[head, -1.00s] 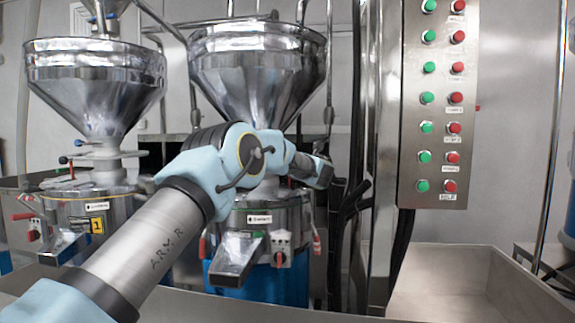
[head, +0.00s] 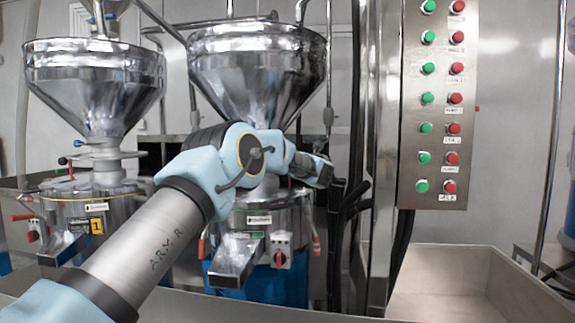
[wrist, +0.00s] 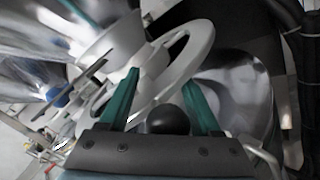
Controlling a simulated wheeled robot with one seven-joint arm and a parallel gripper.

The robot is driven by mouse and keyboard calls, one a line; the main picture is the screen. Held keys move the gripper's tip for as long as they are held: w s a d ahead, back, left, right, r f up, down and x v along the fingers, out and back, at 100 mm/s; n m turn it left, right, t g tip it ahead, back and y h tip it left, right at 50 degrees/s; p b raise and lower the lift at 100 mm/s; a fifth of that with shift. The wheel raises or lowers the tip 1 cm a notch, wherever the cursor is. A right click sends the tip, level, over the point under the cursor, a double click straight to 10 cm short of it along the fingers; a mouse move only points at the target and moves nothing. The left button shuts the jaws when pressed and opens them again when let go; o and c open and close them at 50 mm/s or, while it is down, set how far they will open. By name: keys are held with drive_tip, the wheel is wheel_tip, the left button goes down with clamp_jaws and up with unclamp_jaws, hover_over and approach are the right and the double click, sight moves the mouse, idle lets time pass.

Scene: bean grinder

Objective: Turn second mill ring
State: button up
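The second mill, with a steel hopper (head: 258,75) and a blue lower body (head: 285,283), stands in the middle of the head view. My arm crosses in front of its neck and hides most of the ring there. In the wrist view the pale grey ring (wrist: 196,50) is tilted just beyond my fingers. A black ball knob (wrist: 168,118) sits between the two teal fingers of my gripper (wrist: 162,100). The fingers stand apart, with a gap visible on the knob's left side. I cannot tell whether the right finger touches the knob.
Another mill (head: 95,80) stands to the left. A button panel (head: 440,105) with green and red buttons hangs on the right, beside a steel post (head: 383,150). Dark cables (head: 345,220) run close to the right of the second mill. A steel tray (head: 450,283) lies at lower right.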

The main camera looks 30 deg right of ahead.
drive_tip(key=b+v, duration=0.4)
drive_tip(key=v, duration=0.7)
